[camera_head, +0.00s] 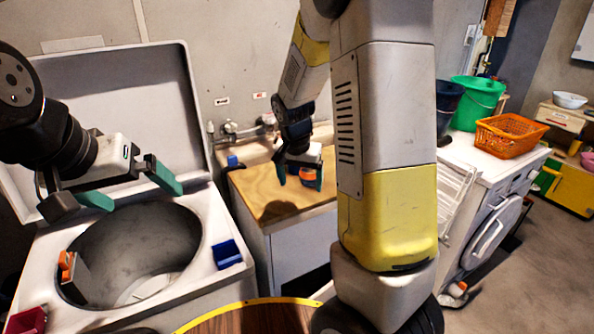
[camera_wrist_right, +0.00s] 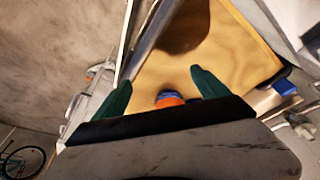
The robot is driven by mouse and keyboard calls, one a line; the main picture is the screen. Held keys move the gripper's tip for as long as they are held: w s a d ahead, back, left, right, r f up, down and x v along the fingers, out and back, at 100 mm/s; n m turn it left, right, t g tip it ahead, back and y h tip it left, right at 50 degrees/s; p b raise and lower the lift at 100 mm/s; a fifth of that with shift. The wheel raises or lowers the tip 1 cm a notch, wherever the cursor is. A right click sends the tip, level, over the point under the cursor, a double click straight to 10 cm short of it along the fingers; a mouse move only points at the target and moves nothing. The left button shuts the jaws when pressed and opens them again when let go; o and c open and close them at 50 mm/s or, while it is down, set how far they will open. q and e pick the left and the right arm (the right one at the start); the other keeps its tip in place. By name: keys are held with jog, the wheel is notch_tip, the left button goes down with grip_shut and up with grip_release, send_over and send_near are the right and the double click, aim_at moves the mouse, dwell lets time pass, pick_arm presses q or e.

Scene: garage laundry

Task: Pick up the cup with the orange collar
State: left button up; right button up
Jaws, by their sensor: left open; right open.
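The cup with the orange collar (camera_head: 308,174) is on the wooden counter top in the head view, partly hidden by my right gripper. In the right wrist view its orange band and a blue part (camera_wrist_right: 169,99) show low between the two green fingers, with the rest hidden by the gripper body. My right gripper (camera_head: 300,179) is open, its fingers on either side of the cup; I cannot tell whether they touch it. My left gripper (camera_head: 138,196) is open and empty above the round opening of the top-loading washer.
The wooden counter top (camera_head: 262,190) has bare room left of the cup. A blue item (camera_head: 233,162) sits at its back left. The open washer (camera_head: 215,209) carries a blue block (camera_head: 227,254). An orange basket (camera_head: 508,136) and green bucket (camera_head: 477,103) stand at right.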

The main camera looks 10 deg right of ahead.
send_near(310, 176)
jog(key=w+f, duration=0.1)
jog(key=w+d+f, duration=0.1)
jog(key=f, duration=0.1)
jog(key=w+f, duration=0.2)
jog(key=shift+d+f, duration=0.15)
jog(key=shift+d, duration=0.15)
jog(key=x, duration=0.5)
jog(key=c, duration=1.6)
